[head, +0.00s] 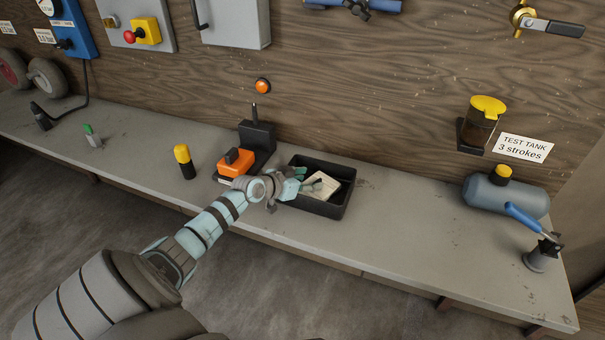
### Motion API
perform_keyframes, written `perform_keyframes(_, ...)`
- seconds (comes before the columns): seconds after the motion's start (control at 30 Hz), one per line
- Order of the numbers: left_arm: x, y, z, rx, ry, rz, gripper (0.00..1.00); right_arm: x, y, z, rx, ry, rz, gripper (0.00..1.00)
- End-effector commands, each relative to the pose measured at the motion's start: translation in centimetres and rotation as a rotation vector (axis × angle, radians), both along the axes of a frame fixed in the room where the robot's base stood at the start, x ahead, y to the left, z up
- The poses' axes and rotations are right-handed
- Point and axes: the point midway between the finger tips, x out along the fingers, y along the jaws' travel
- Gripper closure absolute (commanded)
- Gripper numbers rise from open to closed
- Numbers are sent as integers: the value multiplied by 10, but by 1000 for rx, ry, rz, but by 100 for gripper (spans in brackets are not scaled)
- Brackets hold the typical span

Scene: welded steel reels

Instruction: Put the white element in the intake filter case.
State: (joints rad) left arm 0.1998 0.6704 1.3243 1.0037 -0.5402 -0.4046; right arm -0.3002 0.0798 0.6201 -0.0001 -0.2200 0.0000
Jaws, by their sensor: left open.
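The white element (324,187) is a pale, cream-white block lying in a black open tray (335,209) on the bench. My left gripper (302,183) is open at the tray's left side, with its fingers over the tray and close to the element's left end. I cannot tell whether they touch it. A dark, see-through cup with a yellow top (486,122) sits in a bracket on the wall at right; it may be the intake filter case, but no label confirms this. My right gripper is not in view.
An orange and black device (236,162) stands just left of the tray, with a yellow-capped black cylinder (184,162) beyond it. A grey-blue tank (507,196) and a blue-handled lever (525,220) stand at right. The bench (410,222) between tray and tank is clear.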

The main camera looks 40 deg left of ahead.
Motion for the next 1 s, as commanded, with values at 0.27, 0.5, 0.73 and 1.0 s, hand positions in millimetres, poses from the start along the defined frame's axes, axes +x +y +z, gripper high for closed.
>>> perform_keyframes(0.27, -33, 2, 23, 6, 4, -2, 51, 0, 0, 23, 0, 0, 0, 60)
perform_keyframes(0.5, -81, 4, 52, 5, 5, -5, 51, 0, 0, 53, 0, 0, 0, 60)
perform_keyframes(0.73, -104, 5, 62, 0, 1, -1, 51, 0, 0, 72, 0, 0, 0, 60)
perform_keyframes(1.0, -105, 5, 60, -1, -1, -1, 51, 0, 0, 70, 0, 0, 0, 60)
